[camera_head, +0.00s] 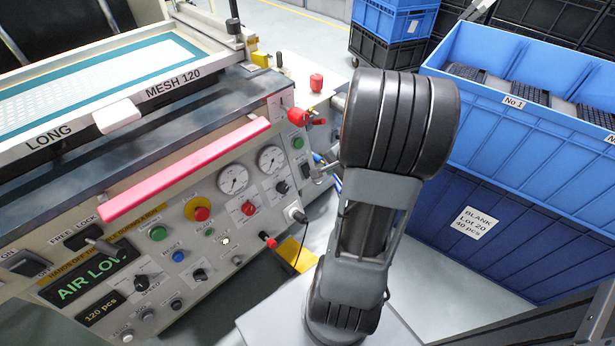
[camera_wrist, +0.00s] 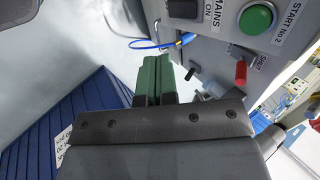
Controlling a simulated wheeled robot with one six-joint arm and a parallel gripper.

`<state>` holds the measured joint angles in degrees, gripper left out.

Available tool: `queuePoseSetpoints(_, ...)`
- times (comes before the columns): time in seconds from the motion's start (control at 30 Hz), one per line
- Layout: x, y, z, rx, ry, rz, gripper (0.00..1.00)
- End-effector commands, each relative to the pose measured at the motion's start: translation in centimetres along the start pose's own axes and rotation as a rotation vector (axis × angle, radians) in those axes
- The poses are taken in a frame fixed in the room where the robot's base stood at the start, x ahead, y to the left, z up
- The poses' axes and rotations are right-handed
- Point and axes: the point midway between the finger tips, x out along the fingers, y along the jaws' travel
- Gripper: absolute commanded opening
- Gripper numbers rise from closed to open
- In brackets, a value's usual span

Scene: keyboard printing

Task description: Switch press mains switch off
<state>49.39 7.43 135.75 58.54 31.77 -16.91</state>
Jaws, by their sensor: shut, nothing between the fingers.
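The mains switch (camera_wrist: 182,9) is a dark block at the top edge of the wrist view, cut off by the frame. My gripper (camera_wrist: 152,62) shows as two green fingers side by side, shut and empty. The fingertips lie below and left of the switch in that picture, apart from it. I cannot tell the switch's position from its face.
Near the switch are a green START No 2 button (camera_wrist: 256,18), a red-handled valve (camera_wrist: 241,72) and a blue hose (camera_wrist: 150,44). The press panel (camera_head: 130,228) carries gauges and buttons. Blue crates (camera_head: 475,225) stand right of my arm. Grey floor lies between.

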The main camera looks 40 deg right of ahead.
Motion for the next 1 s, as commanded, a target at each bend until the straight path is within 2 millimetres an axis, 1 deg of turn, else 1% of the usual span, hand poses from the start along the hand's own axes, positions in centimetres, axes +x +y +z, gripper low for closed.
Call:
queuePoseSetpoints(0.27, -0.1, 0.0, -0.1, 0.002, 0.001, 0.000, 0.00)
queuePoseSetpoints(0.37, 0.2, 0.0, 0.0, 0.001, 0.000, 0.000, 0.00)
queuePoseSetpoints(0.43, 0.8, 0.1, 0.0, -0.001, -0.001, 0.000, 0.00)
queuePoseSetpoints(0.57, 2.8, 0.2, 0.1, -0.002, -0.003, 0.002, 0.00)
queuePoseSetpoints(0.8, 7.5, 0.2, 0.2, -0.003, -0.005, 0.002, 0.00)
queuePoseSetpoints(1.0, 10.7, 0.0, 0.1, -0.004, -0.004, 0.001, 0.00)
